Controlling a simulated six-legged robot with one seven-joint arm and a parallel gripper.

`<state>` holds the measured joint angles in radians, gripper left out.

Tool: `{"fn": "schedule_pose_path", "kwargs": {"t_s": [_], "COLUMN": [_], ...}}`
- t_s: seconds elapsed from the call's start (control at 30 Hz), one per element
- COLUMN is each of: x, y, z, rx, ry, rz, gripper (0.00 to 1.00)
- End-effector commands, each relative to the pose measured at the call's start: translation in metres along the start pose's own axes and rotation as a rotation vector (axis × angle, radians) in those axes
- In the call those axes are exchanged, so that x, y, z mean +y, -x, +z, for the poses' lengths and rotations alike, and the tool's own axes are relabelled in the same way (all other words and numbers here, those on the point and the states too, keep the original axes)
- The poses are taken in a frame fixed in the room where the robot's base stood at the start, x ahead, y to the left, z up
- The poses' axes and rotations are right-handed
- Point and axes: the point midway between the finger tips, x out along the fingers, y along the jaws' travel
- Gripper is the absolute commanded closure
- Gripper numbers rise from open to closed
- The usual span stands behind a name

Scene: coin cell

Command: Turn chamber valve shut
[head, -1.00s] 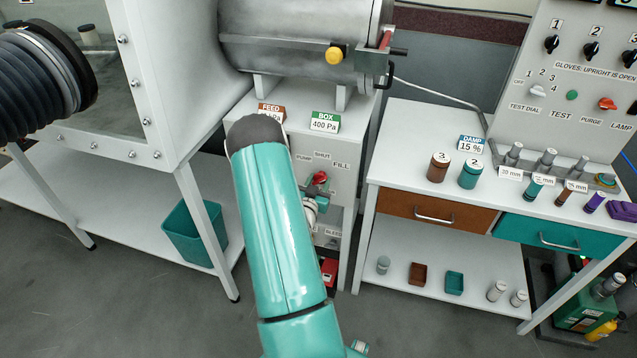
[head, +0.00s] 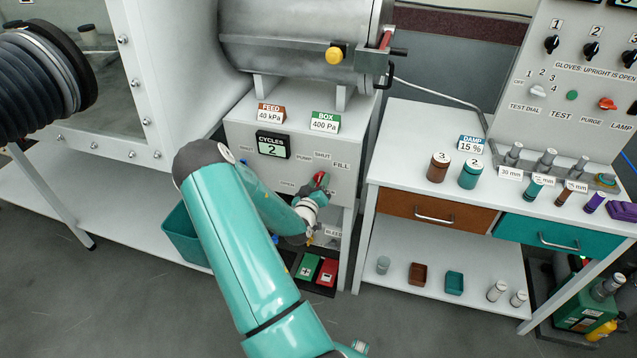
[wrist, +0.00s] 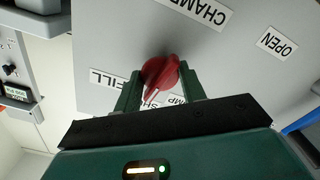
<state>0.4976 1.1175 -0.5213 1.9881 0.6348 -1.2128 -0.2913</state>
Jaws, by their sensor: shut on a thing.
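The chamber valve is a red knob (wrist: 160,72) on a pale panel, with a pale pointer line. In the wrist view its pointer slants down and slightly left, toward the partly hidden SHUT label (wrist: 150,102). FILL (wrist: 108,78) lies left of it and a partly hidden PUMP label right. My gripper (wrist: 160,88) is shut on the knob, one dark green finger on each side. In the head view the knob (head: 320,179) is small, below the SHUT label (head: 322,155), with my gripper (head: 318,188) at it.
A CYCLES display (head: 272,146) reading 2 is on the cabinet's front, under the FEED (head: 270,113) and BOX (head: 325,122) signs. Green and red items (head: 317,270) sit low in the cabinet. A white bench (head: 400,175) with drawers stands to the right.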

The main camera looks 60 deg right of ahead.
Motion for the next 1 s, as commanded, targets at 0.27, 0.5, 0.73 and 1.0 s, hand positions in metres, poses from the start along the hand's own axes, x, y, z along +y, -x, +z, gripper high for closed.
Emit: {"fn": "schedule_pose_path", "kwargs": {"t_s": [0.27, 0.5, 0.73, 1.0], "x": [-0.0003, -0.0001, 0.0000, 0.0000], "y": [0.0003, 0.0003, 0.0003, 0.0003], "z": [0.0003, 0.0003, 0.0005, 0.0006], "rx": [0.000, 0.000, -0.001, -0.001], "ry": [0.137, 0.177, 0.180, 0.179], "rz": [-0.001, 0.000, 0.000, 0.000], "gripper": [0.82, 0.82, 0.82, 0.38]}}
